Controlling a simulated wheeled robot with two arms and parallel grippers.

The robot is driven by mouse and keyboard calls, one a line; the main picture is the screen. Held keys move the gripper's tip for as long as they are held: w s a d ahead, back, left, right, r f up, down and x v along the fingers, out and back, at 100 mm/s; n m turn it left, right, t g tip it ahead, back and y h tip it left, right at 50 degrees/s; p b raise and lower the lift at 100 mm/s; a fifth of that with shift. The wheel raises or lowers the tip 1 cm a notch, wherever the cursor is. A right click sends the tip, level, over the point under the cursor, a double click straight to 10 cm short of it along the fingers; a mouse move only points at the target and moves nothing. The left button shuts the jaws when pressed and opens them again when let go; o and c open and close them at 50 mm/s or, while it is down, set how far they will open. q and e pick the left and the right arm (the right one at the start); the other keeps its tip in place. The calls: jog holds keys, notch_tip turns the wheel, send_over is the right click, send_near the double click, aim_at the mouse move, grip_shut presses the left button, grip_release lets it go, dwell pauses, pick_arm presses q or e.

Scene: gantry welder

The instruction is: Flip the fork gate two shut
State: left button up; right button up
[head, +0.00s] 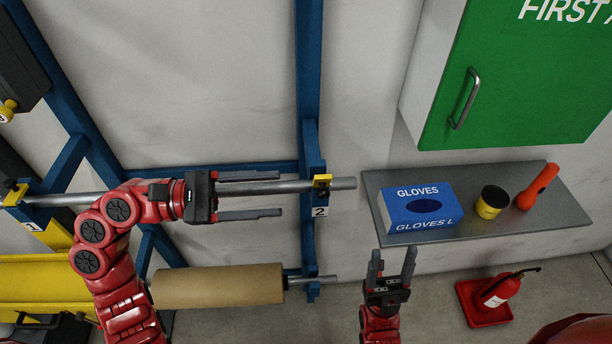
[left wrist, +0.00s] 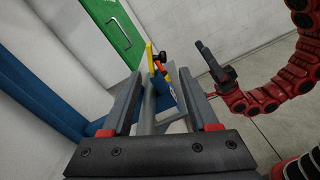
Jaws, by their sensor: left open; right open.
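Fork gate two is a small yellow piece (head: 322,181) on the blue fork marked 2 (head: 311,160), by the end of a grey bar (head: 342,184). In the left wrist view the yellow gate (left wrist: 150,57) shows beyond my fingertips, with a dark knob beside it. I cannot tell for sure how far it is swung. My left gripper (head: 281,194) is open and empty, left of the gate and pointing at it, its fingers apart from it. My right gripper (head: 392,254) is open and empty, pointing up, below and right of the fork.
A grey shelf (head: 375,190) at right holds a blue glove box (head: 400,211), a yellow-and-black tin (head: 490,203) and a red torch (head: 537,187). A brown roll (head: 220,286) hangs below my left gripper. A green first-aid cabinet (head: 530,90) is above the shelf.

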aim_at(319, 190)
pick_arm(q)
jog(key=d+p, duration=0.2)
jog(key=d, duration=0.4)
jog(key=shift+r, duration=0.2)
jog(key=shift+w+d+f, duration=0.15)
jog(key=shift+d+f, duration=0.05)
jog(key=shift+d, duration=0.3)
jog(key=shift+c, duration=0.2)
jog(key=c, duration=0.5)
grip_shut()
jog(key=shift+f, duration=0.15)
